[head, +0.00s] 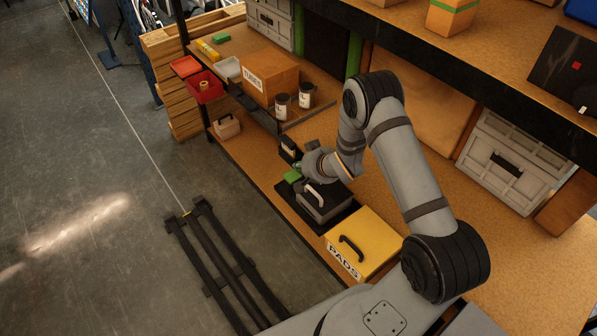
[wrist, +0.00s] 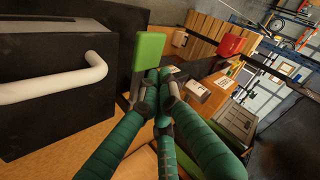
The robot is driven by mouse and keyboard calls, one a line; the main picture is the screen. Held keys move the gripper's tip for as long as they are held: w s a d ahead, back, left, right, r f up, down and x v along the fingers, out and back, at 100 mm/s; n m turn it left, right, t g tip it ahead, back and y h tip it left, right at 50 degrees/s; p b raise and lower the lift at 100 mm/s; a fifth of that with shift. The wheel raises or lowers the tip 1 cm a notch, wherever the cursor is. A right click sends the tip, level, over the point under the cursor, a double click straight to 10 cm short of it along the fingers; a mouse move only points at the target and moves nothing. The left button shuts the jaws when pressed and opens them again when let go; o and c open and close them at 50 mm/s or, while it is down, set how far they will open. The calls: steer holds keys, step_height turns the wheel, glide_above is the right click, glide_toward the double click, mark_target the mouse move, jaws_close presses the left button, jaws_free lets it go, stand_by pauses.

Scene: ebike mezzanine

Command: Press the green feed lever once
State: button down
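The green feed lever (head: 292,176) is a flat green paddle by a dark box with a pale handle (head: 316,198) on the workbench. In the wrist view the green paddle (wrist: 149,51) stands on a thin stem just beyond my fingertips, slightly left of them. The box with its white handle (wrist: 70,80) fills the left of that view. My gripper (wrist: 160,76) has teal fingers with their tips drawn together, and nothing shows between them. In the head view my gripper (head: 299,167) is right beside the lever. I cannot tell whether the tips touch it.
A yellow PADS box (head: 375,236) stands at the near side of the dark box. A small black block (head: 289,147) is just behind the lever. A TUBES carton (head: 268,80) and labelled jars (head: 282,106) sit on the raised shelf behind. Open bench lies to the right.

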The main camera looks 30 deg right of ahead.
mark_target(300, 174)
steer(key=shift+a+f+b, duration=0.15)
steer(key=shift+f+b, duration=1.85)
steer(key=shift+b, duration=0.05)
stand_by(1.4)
steer(key=shift+r, duration=0.15)
steer(key=shift+d+r+p, duration=0.2)
steer(key=shift+r+p, duration=1.3)
steer(key=shift+r, duration=0.85)
steer(key=shift+r, duration=0.1)
steer(key=shift+d+r+p, duration=0.15)
steer(key=shift+r+p, duration=1.3)
steer(key=shift+r, duration=0.95)
